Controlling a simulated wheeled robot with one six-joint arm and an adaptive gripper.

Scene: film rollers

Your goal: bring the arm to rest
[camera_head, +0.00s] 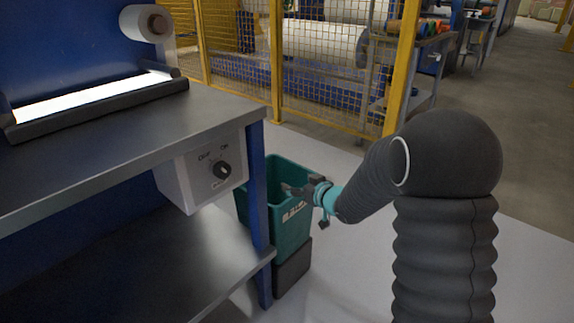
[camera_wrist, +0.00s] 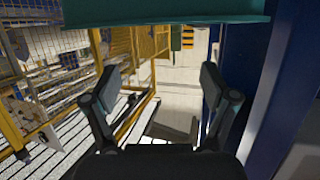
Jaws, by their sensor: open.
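My arm reaches from the right of the head view toward the workbench's corner. My gripper (camera_head: 303,189) is beside and over the front rim of a green bin (camera_head: 288,238). In the wrist view my gripper (camera_wrist: 160,78) has its two fingers spread wide with nothing between them. A dark teal band crosses the top of the wrist view; it looks like part of the bin (camera_wrist: 165,12). Whether a finger touches the bin I cannot tell. The inside of the bin is mostly hidden.
A metal workbench (camera_head: 110,150) with a blue leg stands at the left. A control box (camera_head: 203,172) with a dark knob hangs under its edge, close to the bin. A yellow mesh fence (camera_head: 320,70) stands behind. Pale floor (camera_head: 350,270) lies open in front.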

